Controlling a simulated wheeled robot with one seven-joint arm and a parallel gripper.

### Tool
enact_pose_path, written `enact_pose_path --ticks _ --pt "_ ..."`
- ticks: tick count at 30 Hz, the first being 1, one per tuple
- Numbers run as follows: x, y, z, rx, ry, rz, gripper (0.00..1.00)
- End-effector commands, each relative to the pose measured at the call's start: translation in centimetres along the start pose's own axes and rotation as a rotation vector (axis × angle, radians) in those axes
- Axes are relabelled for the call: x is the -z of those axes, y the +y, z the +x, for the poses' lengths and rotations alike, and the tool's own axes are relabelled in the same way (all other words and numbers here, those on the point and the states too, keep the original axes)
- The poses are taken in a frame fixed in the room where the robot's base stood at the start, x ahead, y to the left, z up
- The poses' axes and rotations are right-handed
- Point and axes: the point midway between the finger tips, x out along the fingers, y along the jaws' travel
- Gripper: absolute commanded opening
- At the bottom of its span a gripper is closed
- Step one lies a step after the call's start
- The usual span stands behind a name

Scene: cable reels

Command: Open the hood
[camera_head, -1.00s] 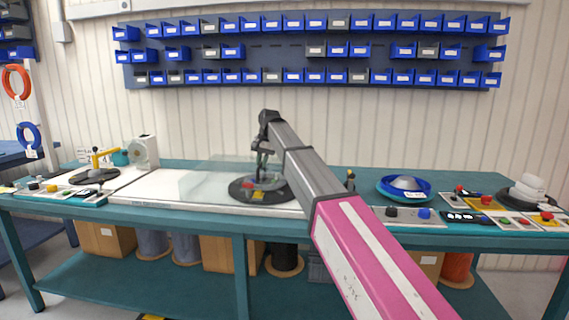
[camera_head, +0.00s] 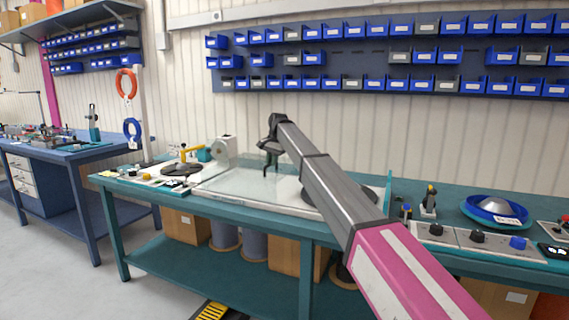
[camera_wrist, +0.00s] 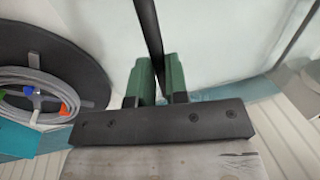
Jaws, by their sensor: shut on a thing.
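The hood (camera_head: 247,184) is a clear, faintly tinted cover on the white board of the teal bench in the head view. My gripper (camera_head: 269,166) is at the hood's upper part, left of a dark disc (camera_head: 308,199) that my arm partly hides. In the wrist view, my gripper's green-padded fingers (camera_wrist: 158,82) are shut on a thin dark bar (camera_wrist: 149,30), which looks like the hood's handle. A pale clear pane (camera_wrist: 215,45) lies behind the bar. How far the hood is open is hard to tell.
In the wrist view, grey coiled cable (camera_wrist: 35,90) with coloured ends lies on the dark disc at left. A yellow-handled device (camera_head: 184,156) and a white reel unit (camera_head: 224,149) stand left of the hood. A blue dish (camera_head: 480,213) and button panel (camera_head: 475,240) are at right.

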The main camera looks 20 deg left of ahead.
Motion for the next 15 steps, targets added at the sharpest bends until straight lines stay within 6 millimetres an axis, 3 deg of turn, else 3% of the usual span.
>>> enact_pose_path --ticks 6,15 --pt "0.1 -1.46 0.23 0.001 0.0 0.0 0.0" --pt "0.07 -1.51 0.25 0.001 0.001 0.0 0.0"
